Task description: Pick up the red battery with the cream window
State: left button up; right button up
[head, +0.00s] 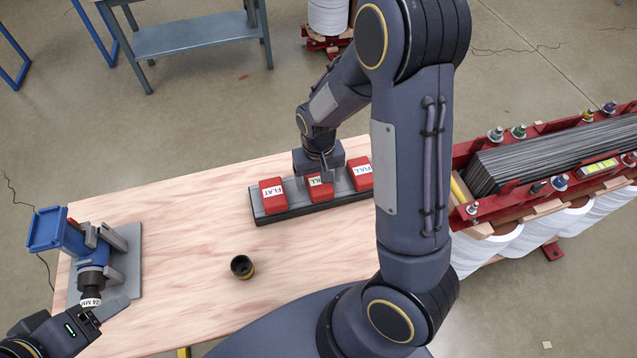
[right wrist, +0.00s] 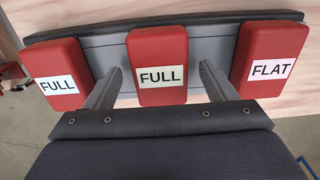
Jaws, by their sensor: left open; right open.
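Three red batteries stand in a row on a grey rack (head: 290,209). The middle battery (right wrist: 158,50) has a slightly cream label reading FULL; it also shows in the head view (head: 320,193), partly hidden by my gripper. Another FULL battery (head: 359,173) has a whiter label. The FLAT battery (head: 272,195) also has a white label. My right gripper (right wrist: 161,75) is open, with one finger on each side of the middle battery; I see gaps between fingers and battery. It shows from above in the head view (head: 323,172). My left gripper (head: 104,311) is open at the lower left.
A blue tool (head: 72,238) with a 24 MM label stands on a grey plate at the table's left, beside my left gripper. A dark cup-like part (head: 242,267) stands on the wooden table (head: 190,220). A red-framed core (head: 540,155) lies at the right.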

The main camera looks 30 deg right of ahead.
jog(key=shift+f, duration=0.25)
jog(key=shift+c, duration=0.2)
dwell(0.3)
jog(key=c, duration=1.2)
